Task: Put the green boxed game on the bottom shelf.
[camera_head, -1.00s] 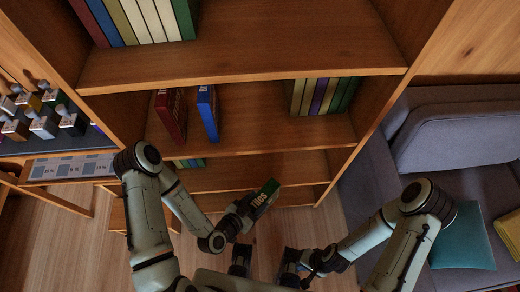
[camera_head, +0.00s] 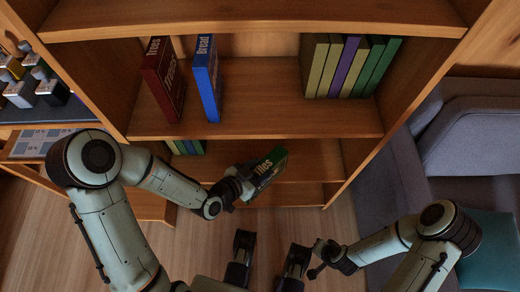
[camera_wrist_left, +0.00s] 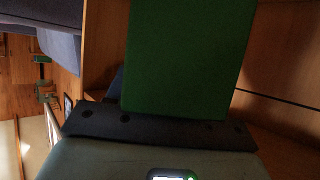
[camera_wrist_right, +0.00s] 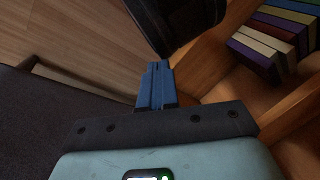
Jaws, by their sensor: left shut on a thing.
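The green boxed game (camera_head: 271,168) is held in my left gripper (camera_head: 236,186), in front of the lower shelves of the wooden bookcase. In the left wrist view the green box (camera_wrist_left: 188,55) rises from between the jaws and fills the middle. My left gripper is shut on it. The bottom shelf (camera_head: 285,195) shows low in the bookcase, partly behind the box and my arm. My right gripper (camera_head: 318,258) is low at the right, away from the bookcase. In the right wrist view its blue fingers (camera_wrist_right: 156,84) are together with nothing between them.
A dark red box (camera_head: 163,80) and a blue box (camera_head: 206,78) stand on the shelf above, with several green, olive and purple boxes (camera_head: 350,66) at its right. Further boxes (camera_head: 186,147) stand lower left. A grey sofa (camera_head: 470,125) is at right, a table (camera_head: 40,146) at left.

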